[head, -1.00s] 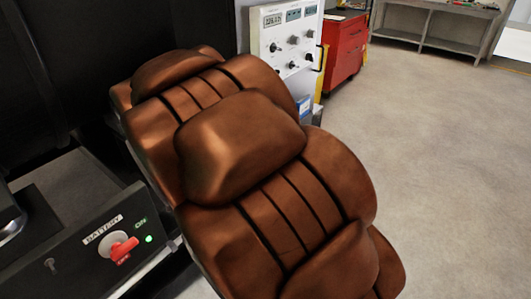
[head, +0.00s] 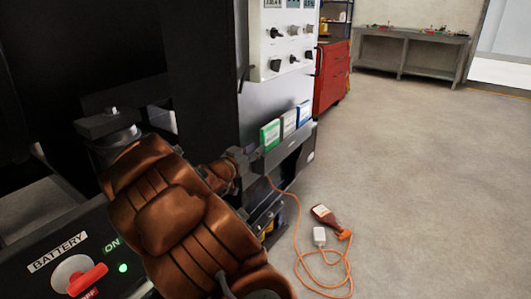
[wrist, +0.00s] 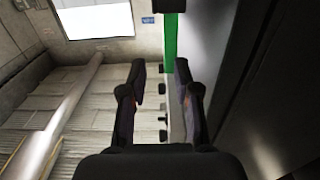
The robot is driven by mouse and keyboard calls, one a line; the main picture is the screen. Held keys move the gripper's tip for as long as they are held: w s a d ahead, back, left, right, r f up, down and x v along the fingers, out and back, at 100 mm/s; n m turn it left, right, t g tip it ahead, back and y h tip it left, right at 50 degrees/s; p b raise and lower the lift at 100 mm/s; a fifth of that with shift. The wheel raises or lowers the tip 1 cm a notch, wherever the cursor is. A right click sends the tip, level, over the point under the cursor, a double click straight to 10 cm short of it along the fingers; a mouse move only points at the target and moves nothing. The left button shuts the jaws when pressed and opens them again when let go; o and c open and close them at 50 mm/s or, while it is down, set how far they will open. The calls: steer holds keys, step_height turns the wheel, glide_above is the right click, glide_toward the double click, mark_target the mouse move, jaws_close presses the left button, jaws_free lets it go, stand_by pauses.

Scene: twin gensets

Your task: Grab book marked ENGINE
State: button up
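No grip shows.
A panel with knobs (head: 284,40) is above the books. A battery switch box (head: 75,270) is at lower left. A red cabinet (head: 332,75) stands behind; the floor at right is clear.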

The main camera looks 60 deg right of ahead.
mark_target(263, 141)
steer(key=d, duration=0.3)
steer(key=w+d+b, duration=0.1)
steer(key=d, duration=0.1)
steer(key=shift+w+d+f, duration=0.1)
steer(key=shift+d, duration=0.3)
steer(key=shift+w+d+f+b, duration=0.15)
steer(key=shift+d+b, duration=0.3)
steer(key=shift+d, duration=0.5)
steer(key=shift+w+d+r+b, duration=0.1)
steer(key=shift+d+b, duration=0.35)
steer(key=shift+d, duration=0.45)
steer(key=shift+w+d, duration=0.15)
steer(key=shift+d, duration=1)
jaws_close()
